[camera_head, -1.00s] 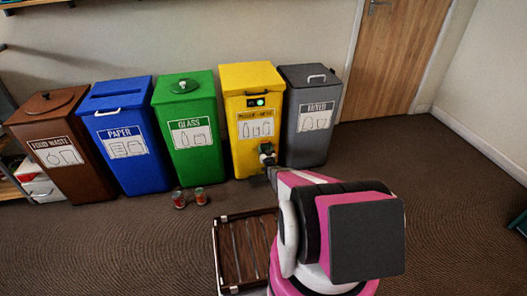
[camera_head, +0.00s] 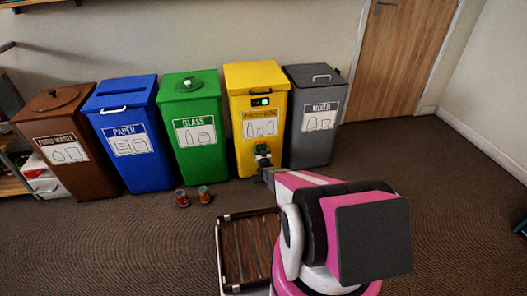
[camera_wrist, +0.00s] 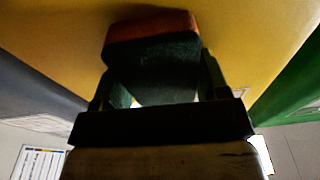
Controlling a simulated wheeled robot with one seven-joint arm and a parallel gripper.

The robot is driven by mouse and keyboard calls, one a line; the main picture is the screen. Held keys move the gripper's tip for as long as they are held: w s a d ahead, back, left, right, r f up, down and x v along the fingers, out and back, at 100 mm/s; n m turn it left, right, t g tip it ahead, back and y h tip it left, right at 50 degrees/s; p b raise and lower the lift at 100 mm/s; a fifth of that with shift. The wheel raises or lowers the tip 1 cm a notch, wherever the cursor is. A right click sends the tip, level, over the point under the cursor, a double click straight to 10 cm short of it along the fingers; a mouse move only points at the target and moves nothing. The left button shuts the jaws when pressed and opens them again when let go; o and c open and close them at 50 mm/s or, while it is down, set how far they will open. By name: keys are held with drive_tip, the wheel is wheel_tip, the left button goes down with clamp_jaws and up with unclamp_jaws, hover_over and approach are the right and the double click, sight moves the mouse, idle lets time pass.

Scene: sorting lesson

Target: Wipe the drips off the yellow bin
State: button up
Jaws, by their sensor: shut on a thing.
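The yellow bin (camera_head: 245,150) stands upright between the green and grey bins. It has a small dark panel with a green light and a white label on its front. My gripper (camera_head: 262,158) is low at the bin's front, below the label. It is shut on a sponge-like block (camera_wrist: 152,52), dark green with an orange-brown side. In the wrist view, the fingers of my gripper (camera_wrist: 156,80) flank the block, which is at or very near the yellow face; contact is unclear. I cannot make out any drips; the block and arm hide part of the lower front.
The green bin (camera_head: 190,120) and grey bin (camera_head: 318,105) stand close on either side. Blue (camera_head: 127,150) and brown (camera_head: 70,155) bins stand farther left.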

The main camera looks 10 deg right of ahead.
drive_tip(key=shift+w+a, duration=0.2)
drive_tip(key=shift+a, duration=2.3)
approach(252, 148)
drive_tip(key=shift+w+d+r, duration=0.25)
drive_tip(key=shift+w+r, duration=0.2)
drive_tip(key=shift+w, duration=0.25)
drive_tip(key=shift+s, duration=0.15)
